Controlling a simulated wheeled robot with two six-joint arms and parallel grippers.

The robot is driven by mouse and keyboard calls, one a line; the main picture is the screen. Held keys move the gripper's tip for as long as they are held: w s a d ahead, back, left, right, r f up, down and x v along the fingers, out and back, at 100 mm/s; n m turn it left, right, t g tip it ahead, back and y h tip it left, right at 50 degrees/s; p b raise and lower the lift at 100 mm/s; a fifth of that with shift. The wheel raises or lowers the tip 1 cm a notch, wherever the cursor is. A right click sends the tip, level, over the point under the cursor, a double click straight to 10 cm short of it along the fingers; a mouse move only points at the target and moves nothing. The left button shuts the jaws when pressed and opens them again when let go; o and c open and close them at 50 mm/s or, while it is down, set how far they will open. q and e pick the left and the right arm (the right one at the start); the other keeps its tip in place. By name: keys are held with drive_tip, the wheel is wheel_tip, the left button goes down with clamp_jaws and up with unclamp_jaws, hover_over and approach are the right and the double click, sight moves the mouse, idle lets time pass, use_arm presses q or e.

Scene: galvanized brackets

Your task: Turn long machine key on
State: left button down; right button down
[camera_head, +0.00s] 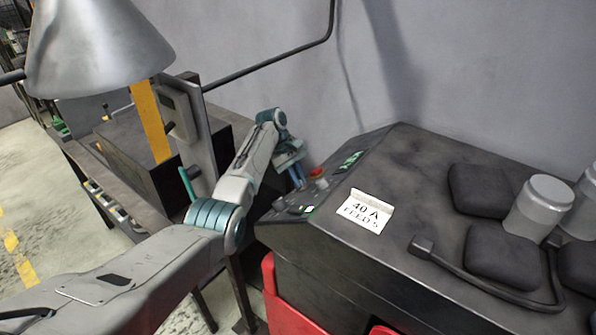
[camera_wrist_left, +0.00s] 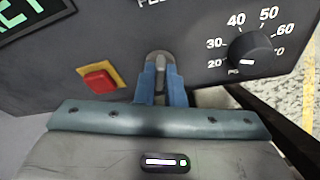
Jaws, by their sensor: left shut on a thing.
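The long machine (camera_head: 400,165) is a dark grey block with a sloped control panel at its left end. My left gripper (camera_head: 298,179) reaches down to this panel, beside the red button. In the left wrist view, the blue fingers of my left gripper (camera_wrist_left: 160,78) are shut on the key (camera_wrist_left: 160,62), a small grey piece with a rounded top standing at the panel. The fingers hide its lower part, so its turn position cannot be told. My right gripper is not in view.
A red button (camera_wrist_left: 100,80) on a yellow plate sits left of the key, and a black numbered dial (camera_wrist_left: 251,54) sits right. A green display (camera_head: 349,161) and a "40 A FEEDS" sign (camera_head: 364,211) are nearby. A grey lamp shade (camera_head: 95,45) hangs at upper left.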

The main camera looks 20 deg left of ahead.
use_arm(q)
drive_tip(key=m, duration=0.1)
drive_tip(key=m+p, duration=0.1)
drive_tip(key=shift+s+a+r+m+t+h, duration=0.1)
drive_tip(key=shift+m+t+h, duration=0.2)
drive_tip(key=m, duration=0.2)
drive_tip(key=shift+a+f+m+t+h, duration=0.1)
drive_tip(key=shift+f+m+t+h, duration=0.1)
drive_tip(key=shift+m+t+h, duration=0.1)
drive_tip(key=shift+s+a+f+m+h+b, duration=0.1)
drive_tip(key=shift+m+h+b, duration=0.25)
drive_tip(key=shift+m, duration=0.75)
drive_tip(key=shift+m+h+b, duration=0.35)
drive_tip(key=shift+m+b, duration=0.25)
drive_tip(key=shift+m, duration=0.8)
drive_tip(key=c, duration=1.5)
unclamp_jaws()
drive_tip(key=shift+a, duration=0.1)
